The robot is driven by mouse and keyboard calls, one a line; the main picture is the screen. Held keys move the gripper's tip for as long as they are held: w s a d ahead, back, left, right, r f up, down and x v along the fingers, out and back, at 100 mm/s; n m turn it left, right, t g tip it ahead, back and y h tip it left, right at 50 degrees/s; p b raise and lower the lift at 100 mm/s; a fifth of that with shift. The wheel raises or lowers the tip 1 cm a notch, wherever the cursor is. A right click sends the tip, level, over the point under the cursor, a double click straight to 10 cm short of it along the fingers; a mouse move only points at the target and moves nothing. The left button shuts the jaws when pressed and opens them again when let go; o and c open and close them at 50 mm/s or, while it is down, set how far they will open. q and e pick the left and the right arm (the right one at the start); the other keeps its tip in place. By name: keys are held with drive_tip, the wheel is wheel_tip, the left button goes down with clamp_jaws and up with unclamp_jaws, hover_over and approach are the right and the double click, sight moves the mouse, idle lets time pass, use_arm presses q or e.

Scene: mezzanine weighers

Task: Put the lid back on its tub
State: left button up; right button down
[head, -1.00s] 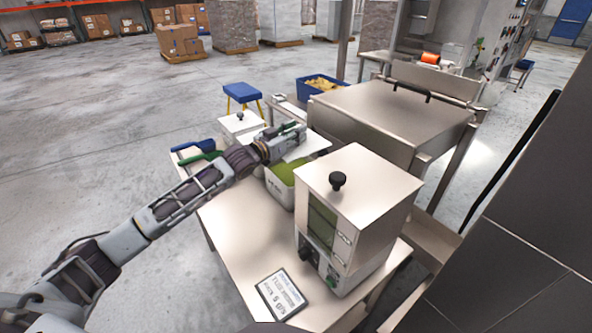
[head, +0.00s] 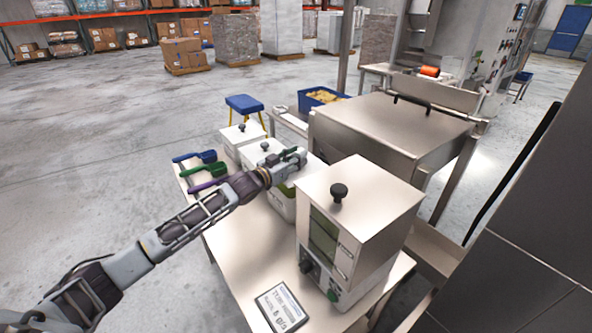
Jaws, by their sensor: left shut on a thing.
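My left gripper (head: 296,158) is shut on the white lid (head: 314,169), over the open tub (head: 280,207). The tub is white, with green contents (head: 288,190) showing below the gripper. The gripper and the steel box in front hide much of the lid and the tub's far side. I cannot tell whether the lid touches the rim. My right gripper is not in view.
Two white lidded tubs with black knobs, one far (head: 240,134) and one nearer (head: 256,153), stand behind the arm. Blue (head: 195,156), green (head: 205,170) and purple (head: 205,186) scoops lie left. A steel weigher (head: 358,205) stands close right; a display (head: 282,306) lies in front.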

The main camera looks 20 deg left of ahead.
use_arm(q)
drive_tip(key=shift+f, duration=2.45)
drive_tip(key=shift+f, duration=0.1)
drive_tip(key=o, duration=1)
drive_tip(key=shift+o, duration=0.2)
drive_tip(key=shift+s, duration=0.1)
drive_tip(key=v, duration=1.1)
drive_tip(key=shift+s+a, duration=0.2)
drive_tip(key=shift+s, duration=0.15)
